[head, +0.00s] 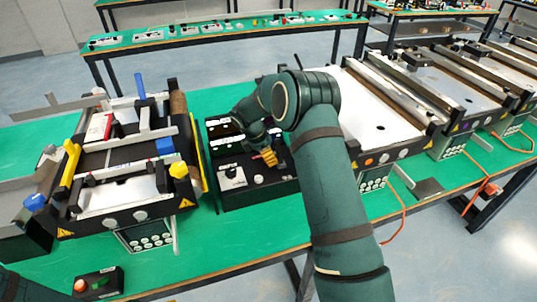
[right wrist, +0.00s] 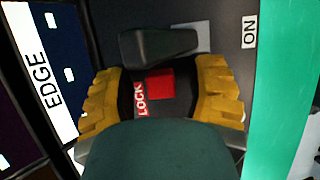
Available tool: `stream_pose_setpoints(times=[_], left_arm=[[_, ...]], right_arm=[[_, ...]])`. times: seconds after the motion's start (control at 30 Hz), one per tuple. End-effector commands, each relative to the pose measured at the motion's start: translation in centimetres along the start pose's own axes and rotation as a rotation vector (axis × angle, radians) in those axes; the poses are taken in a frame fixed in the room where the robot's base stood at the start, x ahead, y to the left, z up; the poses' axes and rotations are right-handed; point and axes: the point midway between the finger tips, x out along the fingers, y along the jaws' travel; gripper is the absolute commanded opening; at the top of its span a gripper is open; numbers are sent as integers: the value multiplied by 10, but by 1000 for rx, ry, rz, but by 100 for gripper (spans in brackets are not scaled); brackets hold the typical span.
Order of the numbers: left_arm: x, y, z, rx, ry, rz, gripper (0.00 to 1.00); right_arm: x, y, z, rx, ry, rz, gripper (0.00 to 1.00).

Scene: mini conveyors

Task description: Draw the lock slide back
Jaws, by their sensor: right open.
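In the right wrist view, a small red block (right wrist: 160,83) sits on a dark panel beside the red LOCK label (right wrist: 140,99). A black handle-like piece (right wrist: 157,45) lies just above it. My right gripper (right wrist: 161,78) is open, its yellow fingers on either side of the red block, with gaps between. I cannot tell whether the fingertips touch the panel. In the head view my right gripper (head: 268,157) is over the black control box (head: 238,198) and hides the lock area. My left gripper is not in view.
The box stands on a green table (head: 240,232), between a small conveyor (head: 125,160) at left and a white-bed conveyor (head: 370,110) at right. In the wrist view, an ON label (right wrist: 250,32) is at upper right and an EDGE label (right wrist: 50,75) at left.

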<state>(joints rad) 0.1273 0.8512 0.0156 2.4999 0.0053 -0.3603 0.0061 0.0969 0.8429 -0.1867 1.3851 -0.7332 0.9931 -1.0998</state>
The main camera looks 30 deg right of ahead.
Motion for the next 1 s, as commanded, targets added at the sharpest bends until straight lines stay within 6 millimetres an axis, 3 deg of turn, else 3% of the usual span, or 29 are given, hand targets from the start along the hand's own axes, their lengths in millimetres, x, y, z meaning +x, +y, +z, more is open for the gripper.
stream_pose_setpoints(times=[0.03, 0.13, 0.47, 0.73, 1.0], left_arm=[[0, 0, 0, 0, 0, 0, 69], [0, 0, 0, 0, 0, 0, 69], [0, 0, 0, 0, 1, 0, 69], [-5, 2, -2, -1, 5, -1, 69], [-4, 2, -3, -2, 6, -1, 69]], right_arm=[[0, 0, 0, 0, 0, 0, 35], [0, 0, 0, 0, 0, 0, 0], [0, 0, -2, -1, 0, -1, 0], [-14, -1, -34, -5, 0, -1, 0], [-14, -1, -38, -3, 3, -3, 0]])
